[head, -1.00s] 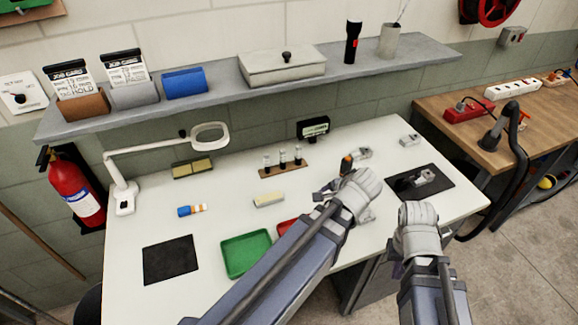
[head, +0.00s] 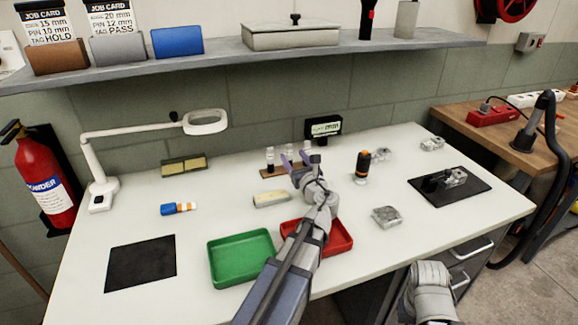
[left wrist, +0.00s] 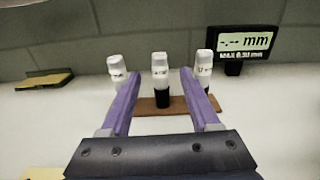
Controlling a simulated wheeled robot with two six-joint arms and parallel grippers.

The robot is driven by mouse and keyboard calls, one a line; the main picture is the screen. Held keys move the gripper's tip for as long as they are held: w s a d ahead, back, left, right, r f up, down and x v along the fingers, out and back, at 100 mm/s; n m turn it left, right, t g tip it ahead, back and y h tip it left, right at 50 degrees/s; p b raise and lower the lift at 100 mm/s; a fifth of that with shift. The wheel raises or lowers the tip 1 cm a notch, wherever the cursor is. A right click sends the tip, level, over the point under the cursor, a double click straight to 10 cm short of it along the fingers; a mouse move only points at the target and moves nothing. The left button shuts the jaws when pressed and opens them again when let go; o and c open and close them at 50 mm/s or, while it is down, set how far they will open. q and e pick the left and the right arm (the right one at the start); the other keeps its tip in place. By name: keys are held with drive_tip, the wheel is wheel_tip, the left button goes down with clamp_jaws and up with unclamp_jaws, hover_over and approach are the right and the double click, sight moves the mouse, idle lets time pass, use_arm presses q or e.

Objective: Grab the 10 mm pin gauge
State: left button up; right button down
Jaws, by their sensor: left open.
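A small wooden rack (head: 268,171) at the back of the bench holds three pin gauges with whitish tops and dark lower ends. The left wrist view shows a left pin (left wrist: 117,68), a middle pin (left wrist: 160,78) and a right pin (left wrist: 204,66). Their size marks are too blurred to read, so I cannot tell which is 10 mm. My left gripper (head: 297,161) is open and empty at the rack. In the wrist view its purple fingers (left wrist: 160,88) point at the rack, with the middle pin seen between them. My right gripper's jaws are not seen.
A gauge display (head: 323,128) stands behind the rack. A yellowish block (head: 271,199), green tray (head: 241,258) and red tray (head: 338,238) lie in front. An orange-and-black tool (head: 362,166) stands to the right. A magnifier lamp (head: 205,122) is at left.

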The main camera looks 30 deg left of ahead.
sight(286, 145)
use_arm(q)
drive_tip(key=shift+w+a, duration=0.2)
drive_tip(key=shift+w, duration=0.05)
drive_tip(key=shift+x, duration=3.75)
clamp_jaws()
